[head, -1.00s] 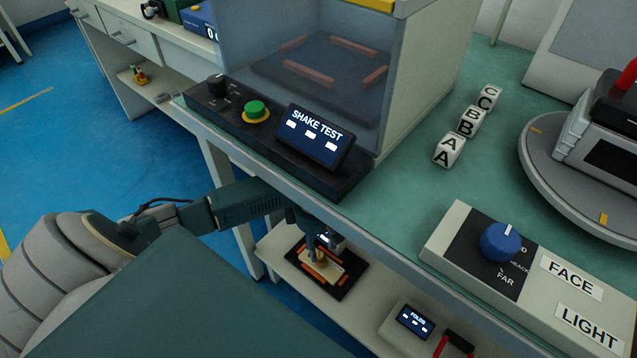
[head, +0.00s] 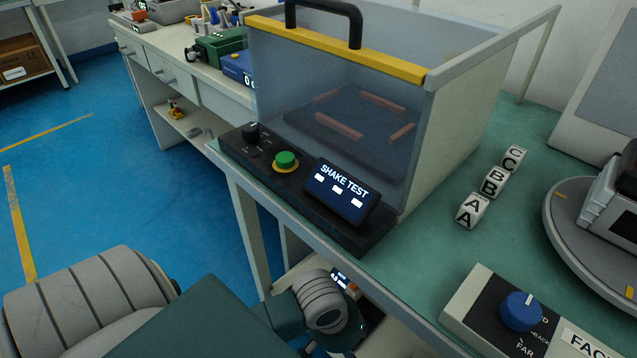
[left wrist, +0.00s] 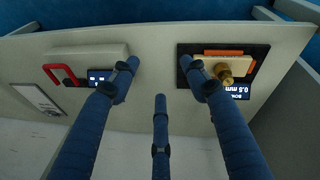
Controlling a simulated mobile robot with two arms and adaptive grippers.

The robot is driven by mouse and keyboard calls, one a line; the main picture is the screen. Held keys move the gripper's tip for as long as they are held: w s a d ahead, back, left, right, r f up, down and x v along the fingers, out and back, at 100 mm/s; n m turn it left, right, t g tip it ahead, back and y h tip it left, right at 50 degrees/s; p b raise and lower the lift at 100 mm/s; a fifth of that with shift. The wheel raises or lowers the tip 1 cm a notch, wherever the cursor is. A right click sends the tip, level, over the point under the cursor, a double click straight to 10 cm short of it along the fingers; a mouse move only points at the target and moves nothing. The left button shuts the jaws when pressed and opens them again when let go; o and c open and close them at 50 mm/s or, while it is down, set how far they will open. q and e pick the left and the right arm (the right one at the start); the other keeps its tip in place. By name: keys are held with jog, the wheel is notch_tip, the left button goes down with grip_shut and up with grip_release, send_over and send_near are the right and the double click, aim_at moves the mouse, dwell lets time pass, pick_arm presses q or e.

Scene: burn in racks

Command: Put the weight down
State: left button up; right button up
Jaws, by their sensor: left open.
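The board rests with orange strips on a black base (left wrist: 182,48), beside a display reading 0.5 mm (left wrist: 232,90). My left gripper (left wrist: 159,72) is open and empty, its blue fingers spread. The right-hand finger overlaps the board's edge in the picture; the weight is apart from the fingers. In the head view my left arm reaches down to the shelf under the bench and hides the weight. My right gripper is not in view.
A pale box with a red handle (left wrist: 60,75) shares the lower shelf (left wrist: 145,36). Above, the bench (head: 415,255) carries the shake test box (head: 340,190), lettered cubes (head: 472,211) and a control with a blue knob (head: 521,311). The bench edge overhangs the shelf.

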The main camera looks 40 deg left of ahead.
pick_arm(q)
jog(key=s+a+r+m+t+y, duration=0.1)
jog(key=s+a+r+m, duration=0.3)
jog(key=s+m, duration=0.2)
jog(key=shift+s+r+m+y, duration=0.2)
jog(key=shift+s+m+y, duration=0.05)
jog(key=shift+m+y, duration=0.05)
jog(key=shift+d, duration=0.1)
